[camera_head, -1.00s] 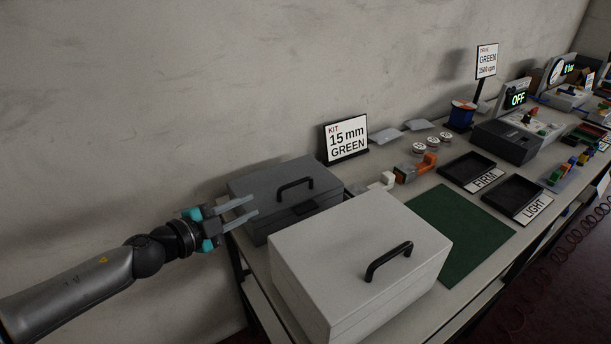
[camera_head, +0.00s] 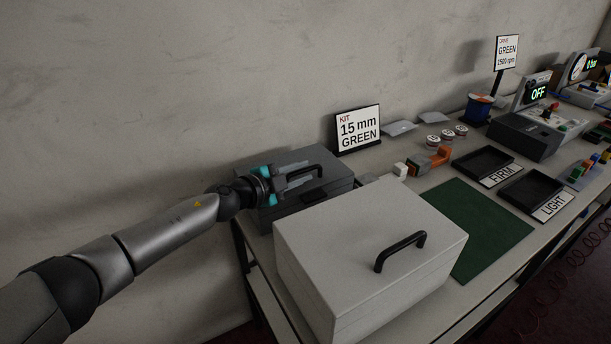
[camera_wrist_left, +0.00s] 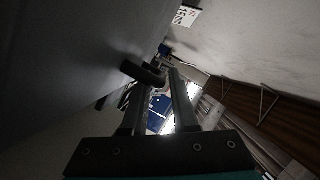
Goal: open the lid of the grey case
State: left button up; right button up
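The dark grey case (camera_head: 338,181) stands shut at the back left of the table, with a black handle (camera_head: 318,168) on its lid. My left gripper (camera_head: 308,177) is over this lid, its fingers close to the handle. In the left wrist view the fingers (camera_wrist_left: 158,82) are apart, with a gap between them, and the dark handle (camera_wrist_left: 141,73) shows at the fingertips. I cannot tell whether it lies between them or touches them. A lighter grey case (camera_head: 345,235), also shut, stands in front with its own black handle (camera_head: 400,251). My right gripper is out of view.
The sign reading 15 mm GREEN (camera_head: 358,128) stands behind the cases. A green mat (camera_head: 480,225) and two black trays, FIRM (camera_head: 483,161) and LIGHT (camera_head: 530,190), lie to the right. The wall (camera_head: 150,90) runs close behind the table.

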pick_arm(q)
jog(key=shift+b+x, duration=0.35)
jog(key=shift+x, duration=0.6)
jog(key=shift+c, duration=0.2)
jog(key=shift+a, duration=0.1)
grip_shut()
dwell(0.6)
